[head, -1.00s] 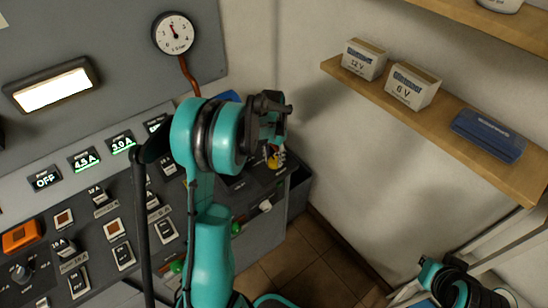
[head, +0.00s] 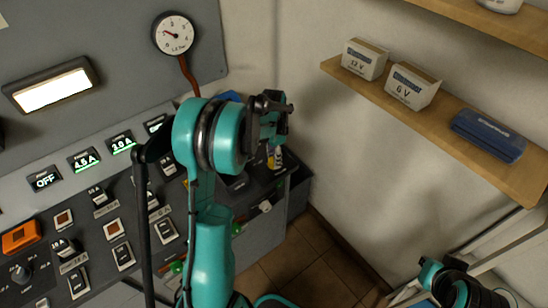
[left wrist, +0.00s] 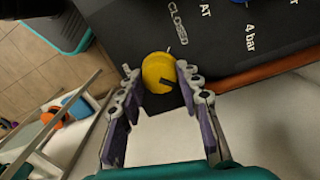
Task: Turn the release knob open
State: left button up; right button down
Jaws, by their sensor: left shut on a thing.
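The release knob is round and yellow with a dark mark, and shows in the left wrist view (left wrist: 156,70) on a dark panel near the word CLOSED. My left gripper (left wrist: 160,77) has one finger on each side of the knob and is shut on it.
A round gauge (head: 174,33) hangs on the grey wall panel, its needle pointing up-left. The console (head: 100,215) carries switches and displays. A wooden shelf (head: 450,118) at right holds two boxes and a blue case. Tiled floor is open below.

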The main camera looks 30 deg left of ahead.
dwell(0.4)
pick_arm(q)
jog(key=o, duration=1.2)
jog(key=shift+c, duration=0.2)
jog(key=shift+r, duration=0.1)
notch_tip(320, 180, up, 12)
jog(key=shift+a, duration=0.15)
jog(key=s+d+r+n+t, duration=0.3)
jog(key=s+d+r+t, duration=0.15)
jog(key=s+d, duration=0.55)
jog(key=s+d+f+n+t, duration=0.3)
jog(key=s+d, duration=0.2)
jog(key=s, duration=0.4)
jog(key=shift+d+n, duration=0.4)
